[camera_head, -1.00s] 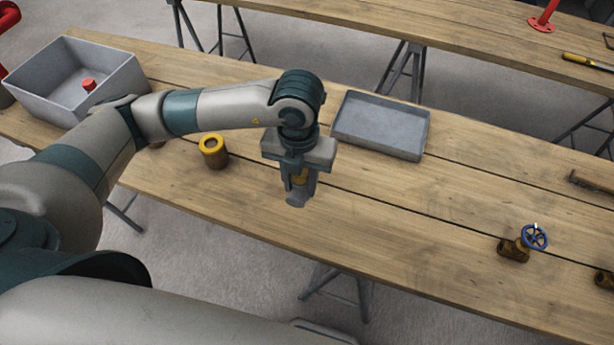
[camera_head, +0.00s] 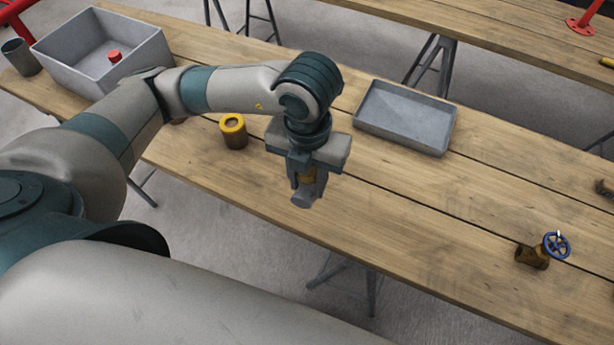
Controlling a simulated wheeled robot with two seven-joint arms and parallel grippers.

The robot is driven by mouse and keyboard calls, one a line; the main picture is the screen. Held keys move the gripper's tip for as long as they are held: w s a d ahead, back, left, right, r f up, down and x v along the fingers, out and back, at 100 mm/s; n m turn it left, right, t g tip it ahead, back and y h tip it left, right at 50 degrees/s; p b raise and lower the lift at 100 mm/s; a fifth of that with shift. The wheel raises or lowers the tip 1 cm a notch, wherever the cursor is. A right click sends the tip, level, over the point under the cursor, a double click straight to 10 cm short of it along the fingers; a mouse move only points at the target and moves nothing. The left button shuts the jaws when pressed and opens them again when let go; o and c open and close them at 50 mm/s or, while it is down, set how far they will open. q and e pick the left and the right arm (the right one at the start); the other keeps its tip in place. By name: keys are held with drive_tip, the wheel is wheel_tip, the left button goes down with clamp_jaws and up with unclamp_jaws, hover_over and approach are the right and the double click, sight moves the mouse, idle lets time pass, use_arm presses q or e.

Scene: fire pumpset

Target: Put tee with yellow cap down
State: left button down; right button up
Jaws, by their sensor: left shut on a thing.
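My left gripper (camera_head: 306,190) points down over the near part of the wooden table (camera_head: 430,215). It is shut on the tee with yellow cap (camera_head: 308,176), of which only a small yellow patch shows between the fingers. The fingers hide the rest of the tee. I cannot tell whether it touches the table or hangs just above it. My right gripper is not in view.
A shallow grey tray (camera_head: 405,117) lies behind right. A deep grey bin (camera_head: 75,62) holds a red piece (camera_head: 114,56). A blue-wheeled valve (camera_head: 533,256) sits at right. Bare planks lie between.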

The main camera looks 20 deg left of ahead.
use_arm(q)
drive_tip(key=m, duration=0.5)
drive_tip(key=shift+w+a, duration=0.35)
drive_tip(key=shift+w, duration=0.05)
drive_tip(key=m, duration=0.4)
drive_tip(key=shift+w+a+f+m, duration=0.1)
drive_tip(key=shift+w+a+m, duration=0.25)
drive_tip(key=shift+w+m, duration=0.05)
drive_tip(key=w+a+m, duration=0.2)
drive_tip(key=m, duration=1.1)
drive_tip(key=w+a+m, duration=0.2)
drive_tip(key=m, duration=1.1)
drive_tip(key=shift+a+m, duration=0.2)
drive_tip(key=shift+m, duration=0.2)
drive_tip(key=shift+w+f, duration=0.1)
